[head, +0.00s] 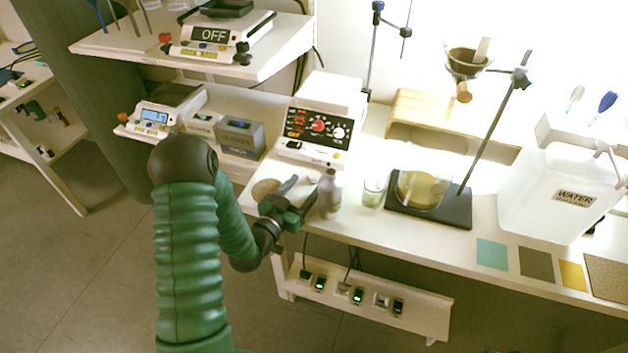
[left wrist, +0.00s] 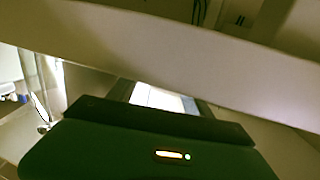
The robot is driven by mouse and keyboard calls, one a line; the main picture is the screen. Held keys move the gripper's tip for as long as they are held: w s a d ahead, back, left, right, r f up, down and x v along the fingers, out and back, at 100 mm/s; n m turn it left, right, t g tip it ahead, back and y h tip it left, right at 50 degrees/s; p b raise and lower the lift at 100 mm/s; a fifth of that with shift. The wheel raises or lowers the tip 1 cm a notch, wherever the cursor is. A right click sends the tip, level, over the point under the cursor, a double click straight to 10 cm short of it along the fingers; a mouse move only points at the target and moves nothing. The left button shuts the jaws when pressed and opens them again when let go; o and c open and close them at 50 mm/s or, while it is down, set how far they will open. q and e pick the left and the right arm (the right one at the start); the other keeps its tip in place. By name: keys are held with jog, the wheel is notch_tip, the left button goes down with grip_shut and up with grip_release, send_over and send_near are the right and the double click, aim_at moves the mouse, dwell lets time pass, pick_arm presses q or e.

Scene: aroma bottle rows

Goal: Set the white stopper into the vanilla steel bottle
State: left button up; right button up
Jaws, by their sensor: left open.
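A grey steel bottle (head: 329,194) stands upright near the front edge of the white bench. I cannot read a vanilla label on it. My left gripper (head: 299,187) is open just left of the bottle, low over the bench edge. I cannot tell whether a finger touches the bottle. I cannot make out the white stopper in either view; it may be hidden by my gripper or too small. In the left wrist view, my green gripper housing fills the lower part, and no bottle or stopper shows there. My right gripper is not in view.
A tan round pad (head: 265,189) lies left of the gripper. A control unit (head: 319,127) stands behind it. A water container (head: 548,195) stands farther right.

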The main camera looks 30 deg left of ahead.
aim_at(310, 179)
pick_arm(q)
jog(key=w, duration=0.5)
jog(key=shift+w+a+f+b, duration=0.15)
jog(key=shift+a+f+b, duration=0.05)
jog(key=shift+b, duration=0.15)
jog(key=shift+w+a, duration=0.25)
jog(key=shift+d+r, duration=0.1)
jog(key=shift+d, duration=0.2)
jog(key=c, duration=0.4)
jog(key=shift+a, duration=0.1)
grip_shut()
